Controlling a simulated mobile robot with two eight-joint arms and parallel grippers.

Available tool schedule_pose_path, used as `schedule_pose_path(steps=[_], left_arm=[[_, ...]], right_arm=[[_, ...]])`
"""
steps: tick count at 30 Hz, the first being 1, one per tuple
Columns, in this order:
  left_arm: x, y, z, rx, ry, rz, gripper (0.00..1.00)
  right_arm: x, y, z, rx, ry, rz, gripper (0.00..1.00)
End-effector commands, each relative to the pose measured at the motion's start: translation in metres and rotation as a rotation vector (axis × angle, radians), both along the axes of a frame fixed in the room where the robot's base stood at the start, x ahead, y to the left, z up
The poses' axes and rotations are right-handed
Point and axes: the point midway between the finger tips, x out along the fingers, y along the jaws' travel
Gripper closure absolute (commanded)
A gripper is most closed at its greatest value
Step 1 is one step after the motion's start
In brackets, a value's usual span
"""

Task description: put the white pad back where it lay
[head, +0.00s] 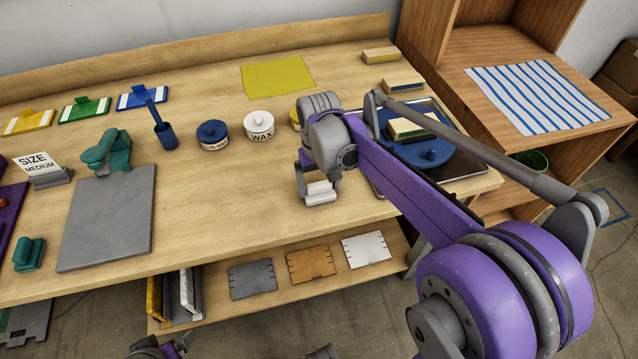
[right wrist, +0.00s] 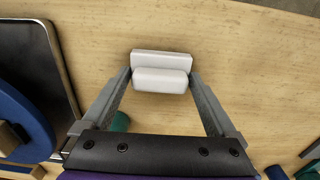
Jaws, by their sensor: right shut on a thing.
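The white pad (right wrist: 162,80) is between the two fingers of my right gripper (right wrist: 161,76), which is shut on it. It looks like a small white block with a second white bar along it. In the head view the pad (head: 320,190) shows at the tip of my right gripper (head: 319,193), over the wooden table left of the dark tray. Whether it touches the tabletop I cannot tell. My left gripper's fingers do not show; only a bit of my own body is at the bottom edge.
A dark tray (head: 477,166) holding a blue dish (head: 433,157) lies to the right. The white wax tin (head: 258,126), blue tin (head: 212,134) and yellow cloth (head: 278,77) stand or lie left and behind. The table (head: 225,215) is bare left of the gripper.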

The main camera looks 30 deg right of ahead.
Motion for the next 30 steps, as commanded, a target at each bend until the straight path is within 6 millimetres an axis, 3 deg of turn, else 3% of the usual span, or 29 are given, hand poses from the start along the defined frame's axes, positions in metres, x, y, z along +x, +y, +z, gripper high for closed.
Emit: schedule_pose_path(steps=[4,5,13,17,30], left_arm=[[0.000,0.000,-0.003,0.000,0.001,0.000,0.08],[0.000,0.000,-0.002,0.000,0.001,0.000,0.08],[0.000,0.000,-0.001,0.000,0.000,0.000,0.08],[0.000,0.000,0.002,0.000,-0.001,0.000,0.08],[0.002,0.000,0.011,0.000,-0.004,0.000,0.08]], right_arm=[[0.000,0.000,-0.004,0.000,0.000,0.000,0.59],[0.000,0.000,-0.003,0.000,0.000,0.000,0.02],[0.000,0.000,-0.001,0.000,0.000,0.000,0.00],[0.000,0.000,0.010,0.000,0.000,0.000,0.00],[0.000,0.000,0.098,0.000,0.000,-0.001,0.00]])
